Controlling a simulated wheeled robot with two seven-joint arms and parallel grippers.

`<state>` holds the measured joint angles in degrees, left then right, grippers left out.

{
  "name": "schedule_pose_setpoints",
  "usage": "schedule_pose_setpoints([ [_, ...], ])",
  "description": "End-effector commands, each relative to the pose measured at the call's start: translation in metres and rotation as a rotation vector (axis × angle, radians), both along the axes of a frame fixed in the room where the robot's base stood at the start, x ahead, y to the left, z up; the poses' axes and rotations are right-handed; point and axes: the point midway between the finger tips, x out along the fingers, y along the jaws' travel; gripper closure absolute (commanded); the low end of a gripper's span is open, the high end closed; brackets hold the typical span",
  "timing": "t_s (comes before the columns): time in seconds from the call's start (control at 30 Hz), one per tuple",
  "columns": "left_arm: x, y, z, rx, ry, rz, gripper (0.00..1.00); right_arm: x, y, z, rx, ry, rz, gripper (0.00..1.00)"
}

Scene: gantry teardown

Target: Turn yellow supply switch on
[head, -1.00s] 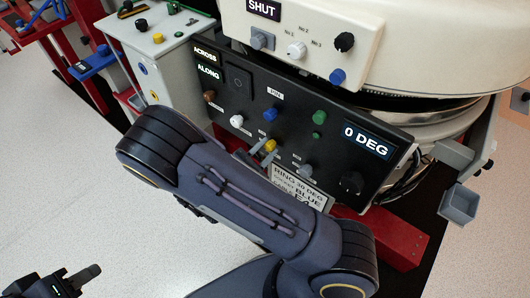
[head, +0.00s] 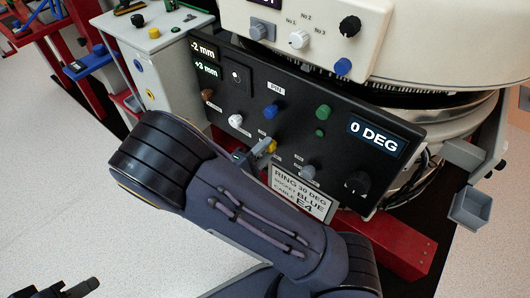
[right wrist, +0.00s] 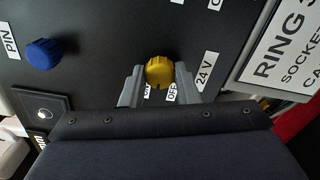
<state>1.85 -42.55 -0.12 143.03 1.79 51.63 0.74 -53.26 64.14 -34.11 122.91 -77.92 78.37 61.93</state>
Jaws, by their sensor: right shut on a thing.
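The yellow supply switch (head: 270,146) is a small ribbed knob on the black control panel (head: 232,101). In the right wrist view the yellow knob (right wrist: 160,71) sits between the two grey fingers of my right gripper (right wrist: 160,84), which is shut on its sides. An OFF label shows just below it, beside a 24 V label; another label is mostly hidden by a finger. Which way the knob points I cannot tell. In the head view my right gripper (head: 263,147) is small and partly hidden by my arm. My left gripper (head: 80,289) is at the bottom left, cut off.
Blue (head: 271,112), green (head: 323,111), white (head: 236,121) and brown (head: 207,94) knobs are nearby on the panel. A placard (head: 301,194) reading RING 30 DEG hangs below. A display (head: 373,138) reads 0 DEG. A red beam (head: 385,240) lies underneath.

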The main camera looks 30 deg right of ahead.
Motion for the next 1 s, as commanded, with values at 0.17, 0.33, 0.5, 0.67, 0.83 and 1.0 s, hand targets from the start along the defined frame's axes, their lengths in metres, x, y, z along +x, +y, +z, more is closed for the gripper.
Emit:
schedule_pose_setpoints([
  [0.17,0.0,0.0,-0.0027,0.0,0.0,0.0,0.64,-0.0002,0.0006,-0.0014,0.014,-0.025,0.001,0.95],
  [0.33,0.0001,0.0,-0.0027,0.0,0.0,0.0,0.64,-0.0002,0.0006,-0.001,0.017,-0.031,0.001,0.95],
  [0.5,0.0,0.0,-0.0027,0.0,0.0,0.0,0.64,-0.0003,0.0007,-0.001,0.017,-0.031,0.001,0.95],
  [0.67,0.0,0.0,-0.0027,0.0,0.0,0.0,0.64,-0.0002,0.0006,-0.0009,0.017,-0.031,0.001,0.63],
  [0.83,0.0,0.0,-0.0027,0.0,0.0,0.0,0.64,-0.0001,0.0004,-0.0006,0.015,-0.031,0.0,0.5],
  [1.0,0.0001,0.0,-0.0025,0.0,0.0,0.0,0.64,-0.0001,0.0003,-0.0003,0.014,-0.031,0.001,0.5],
])
